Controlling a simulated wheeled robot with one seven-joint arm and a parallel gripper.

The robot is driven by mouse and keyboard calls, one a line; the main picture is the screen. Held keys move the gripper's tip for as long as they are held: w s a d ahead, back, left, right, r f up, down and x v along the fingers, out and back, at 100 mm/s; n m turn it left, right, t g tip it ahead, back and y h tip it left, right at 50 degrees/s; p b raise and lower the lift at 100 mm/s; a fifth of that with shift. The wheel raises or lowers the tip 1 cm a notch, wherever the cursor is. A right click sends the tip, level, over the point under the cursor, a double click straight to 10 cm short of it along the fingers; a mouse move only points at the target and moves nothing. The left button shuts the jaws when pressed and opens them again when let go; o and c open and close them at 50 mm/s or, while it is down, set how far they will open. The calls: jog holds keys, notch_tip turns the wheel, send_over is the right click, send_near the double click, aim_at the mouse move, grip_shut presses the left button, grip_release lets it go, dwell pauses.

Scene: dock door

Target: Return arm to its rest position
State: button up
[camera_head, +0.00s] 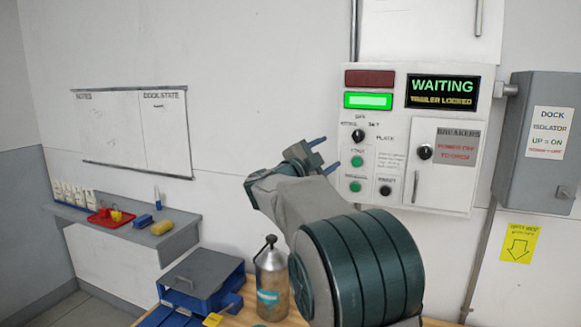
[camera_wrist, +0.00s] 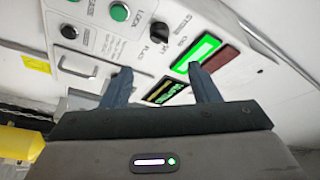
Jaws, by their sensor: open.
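My gripper (camera_head: 324,156) is raised in front of the white control panel (camera_head: 395,85), near its lower left buttons. In the wrist view my gripper (camera_wrist: 160,80) has its two fingers apart with nothing between them. The fingers point toward the panel face, which appears tilted there. I cannot tell the exact gap between fingertips and panel. My arm is extended up and across the middle of the head view and hides part of the wall and bench.
A metal bottle (camera_head: 271,285) stands beside my arm on the wooden bench (camera_head: 240,312), near a blue box (camera_head: 205,285). A grey shelf (camera_head: 125,232) holds a red tray (camera_head: 108,221) and a yellow sponge (camera_head: 161,228). A grey isolator box (camera_head: 540,140) is at right. The display reads WAITING, TRAILER LOCKED.

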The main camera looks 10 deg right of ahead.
jog(key=s+a+f+n+t+y, duration=0.3)
jog(key=s+a+f+n+y, duration=0.8)
jog(key=n+y, duration=0.6)
jog(key=s+f+n+g, duration=0.1)
jog(key=s+f+g, duration=0.2)
jog(key=s, duration=0.6)
jog(key=s+f+n+g, duration=0.2)
jog(key=s+f+g, duration=0.2)
jog(key=s+f, duration=0.4)
jog(key=s+d+f+n+g, duration=0.1)
jog(key=s+f+g, duration=0.3)
jog(key=s, duration=0.6)
notch_tip(320, 180, down, 2)
jog(key=shift+f+n+h, duration=0.1)
jog(key=shift+n+h, duration=0.2)
jog(key=shift+n, duration=0.4)
jog(key=shift+d, duration=0.1)
jog(key=c, duration=0.4)
jog(key=shift+d, duration=0.15)
